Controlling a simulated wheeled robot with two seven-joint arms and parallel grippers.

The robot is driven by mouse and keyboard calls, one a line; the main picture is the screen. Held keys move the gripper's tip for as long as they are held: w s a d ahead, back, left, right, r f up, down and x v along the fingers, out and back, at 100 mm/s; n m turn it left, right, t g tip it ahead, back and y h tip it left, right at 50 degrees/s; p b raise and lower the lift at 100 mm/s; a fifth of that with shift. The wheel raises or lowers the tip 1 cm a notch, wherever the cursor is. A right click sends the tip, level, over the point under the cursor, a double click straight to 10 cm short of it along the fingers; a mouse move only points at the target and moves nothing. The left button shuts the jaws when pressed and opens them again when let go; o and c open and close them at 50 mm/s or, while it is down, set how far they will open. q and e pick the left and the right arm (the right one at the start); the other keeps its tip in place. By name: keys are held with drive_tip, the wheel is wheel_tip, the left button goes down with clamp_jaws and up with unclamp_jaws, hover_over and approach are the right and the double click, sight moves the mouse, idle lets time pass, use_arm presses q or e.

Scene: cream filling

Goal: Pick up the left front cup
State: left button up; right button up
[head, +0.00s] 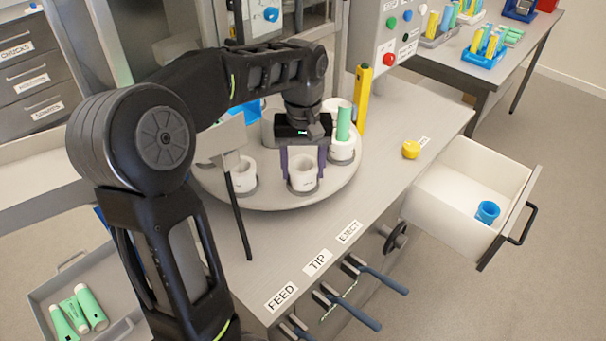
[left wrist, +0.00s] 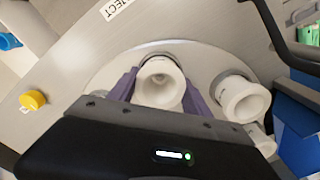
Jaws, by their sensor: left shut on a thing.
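A white round cup (head: 303,172) stands upright near the front of the round turntable (head: 270,202). My left gripper (head: 303,165) reaches down over it, with its purple fingers closed on opposite sides of the cup. The left wrist view shows the same cup (left wrist: 160,84) between the fingers, its open mouth facing the camera. I cannot tell whether it is clear of its grey seat. A second white cup (head: 243,176) stands to its left on the turntable, and it also shows in the left wrist view (left wrist: 243,100). My right gripper is not seen.
A green tube (head: 343,124) stands in a cup behind right, near a yellow upright bar (head: 362,98). A dark post (head: 238,215) rises at front left.

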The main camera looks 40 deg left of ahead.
use_arm(q)
drive_tip(key=shift+r, duration=0.1)
wheel_tip(320, 180, up, 4)
drive_tip(key=shift+r, duration=0.1)
wheel_tip(320, 180, up, 6)
drive_tip(key=p, duration=0.5)
drive_tip(key=shift+f, duration=0.2)
idle(0.4)
